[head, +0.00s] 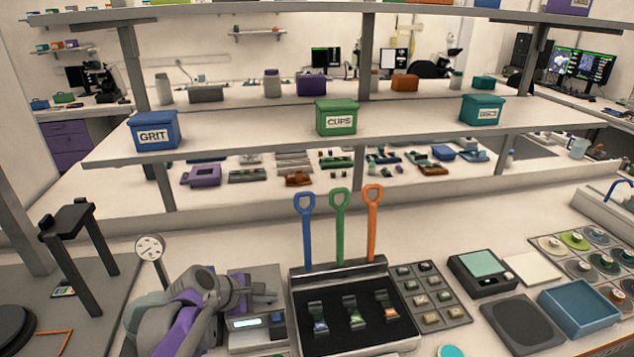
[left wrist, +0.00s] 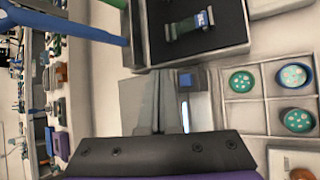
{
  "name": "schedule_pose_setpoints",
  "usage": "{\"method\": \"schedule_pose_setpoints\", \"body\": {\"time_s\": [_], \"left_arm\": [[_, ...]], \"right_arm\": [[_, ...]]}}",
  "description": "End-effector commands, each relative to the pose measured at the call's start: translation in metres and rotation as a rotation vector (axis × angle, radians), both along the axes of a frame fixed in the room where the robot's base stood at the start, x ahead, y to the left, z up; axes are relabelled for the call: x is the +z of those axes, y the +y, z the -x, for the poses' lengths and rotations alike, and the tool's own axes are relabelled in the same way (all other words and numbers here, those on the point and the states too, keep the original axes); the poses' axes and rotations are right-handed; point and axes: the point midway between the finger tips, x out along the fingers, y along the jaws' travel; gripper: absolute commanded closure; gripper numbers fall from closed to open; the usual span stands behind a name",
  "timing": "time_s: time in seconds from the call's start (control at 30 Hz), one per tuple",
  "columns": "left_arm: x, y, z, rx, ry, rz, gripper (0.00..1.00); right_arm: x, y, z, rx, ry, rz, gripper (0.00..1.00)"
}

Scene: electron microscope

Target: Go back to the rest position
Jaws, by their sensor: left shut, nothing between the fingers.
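My left gripper (head: 268,294) is at the end of my grey and purple arm, low in the head view. It points right, toward the left side of a black tray (head: 335,335). Its fingers are closed with nothing between them; they also show in the left wrist view (left wrist: 160,78). A small device with a lit display (head: 246,322) lies just below the gripper in the picture. My right gripper is not in view.
Blue (head: 305,230), green (head: 340,228) and orange (head: 373,224) looped handles stand upright behind the tray. A dial gauge (head: 150,248) and a dark stand (head: 72,228) are left of my arm. A blue open bin (head: 580,310) is at right. Shelves cross behind.

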Motion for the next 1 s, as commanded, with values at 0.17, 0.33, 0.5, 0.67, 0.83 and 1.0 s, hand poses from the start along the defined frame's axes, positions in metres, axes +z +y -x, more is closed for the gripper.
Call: {"method": "schedule_pose_setpoints", "body": {"time_s": [0.17,0.33,0.5,0.67,0.83,1.0], "left_arm": [[0.007,-0.009,0.049,-0.189,-0.061,-0.213,1.00],[0.004,-0.010,0.131,-0.552,-0.157,-0.586,1.00],[-0.009,0.000,0.202,-0.932,-0.229,-0.926,1.00],[-0.022,0.012,0.243,-1.196,-0.261,-1.137,1.00],[-0.029,0.019,0.259,-1.316,-0.270,-1.227,1.00],[-0.030,0.020,0.260,-1.328,-0.271,-1.234,1.00]], "right_arm": [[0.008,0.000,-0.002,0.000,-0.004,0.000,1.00],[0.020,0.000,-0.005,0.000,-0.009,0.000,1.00],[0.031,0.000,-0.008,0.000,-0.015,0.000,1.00],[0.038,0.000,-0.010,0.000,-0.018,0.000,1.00],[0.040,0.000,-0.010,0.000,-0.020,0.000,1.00],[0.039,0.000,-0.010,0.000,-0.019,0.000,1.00]]}}
